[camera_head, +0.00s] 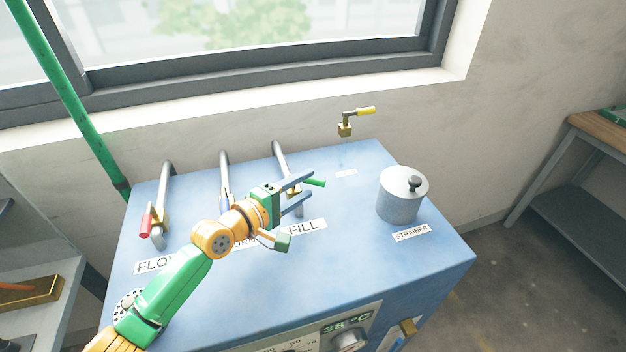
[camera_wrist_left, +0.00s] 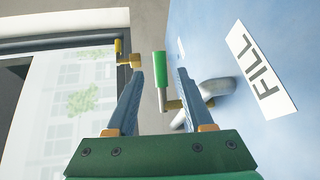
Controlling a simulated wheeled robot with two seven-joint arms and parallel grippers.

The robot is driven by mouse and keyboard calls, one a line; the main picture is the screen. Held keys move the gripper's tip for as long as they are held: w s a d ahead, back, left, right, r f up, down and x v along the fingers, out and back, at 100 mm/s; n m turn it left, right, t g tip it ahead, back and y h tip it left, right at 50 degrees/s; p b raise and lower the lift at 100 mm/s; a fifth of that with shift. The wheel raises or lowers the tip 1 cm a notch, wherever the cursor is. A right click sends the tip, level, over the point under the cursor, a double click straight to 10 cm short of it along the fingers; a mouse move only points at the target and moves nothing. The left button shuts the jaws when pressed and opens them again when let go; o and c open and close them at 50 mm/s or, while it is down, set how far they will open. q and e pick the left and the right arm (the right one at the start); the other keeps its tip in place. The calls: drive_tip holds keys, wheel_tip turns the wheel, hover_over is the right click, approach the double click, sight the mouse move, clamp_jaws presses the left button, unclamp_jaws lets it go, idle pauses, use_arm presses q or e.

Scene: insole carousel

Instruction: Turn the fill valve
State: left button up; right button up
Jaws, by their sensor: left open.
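The fill valve has a green handle (camera_head: 315,183) on a grey pipe (camera_head: 281,155) behind the FILL label (camera_head: 304,227) on the blue machine top. The valve body is partly hidden by the fingers. My right gripper is not in view.
A red-handled valve (camera_head: 146,221) stands at the left by a partly hidden label. A middle pipe (camera_head: 224,165) stands between. A yellow-handled tap (camera_head: 365,111) is on the wall. A lidded grey strainer pot (camera_head: 400,200) stands at the right.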

sight(312, 182)
use_arm(q)
drive_tip(key=b+x, duration=0.2)
drive_tip(key=x, duration=0.1)
drive_tip(key=shift+d+f, duration=0.15)
drive_tip(key=shift+d, duration=0.15)
drive_tip(key=shift+w, duration=0.25)
drive_tip(key=shift+s+a, duration=0.1)
drive_tip(key=shift+s, duration=0.1)
clamp_jaws()
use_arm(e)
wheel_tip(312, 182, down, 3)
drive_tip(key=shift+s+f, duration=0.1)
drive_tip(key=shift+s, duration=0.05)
use_arm(q)
drive_tip(key=shift+r, duration=0.25)
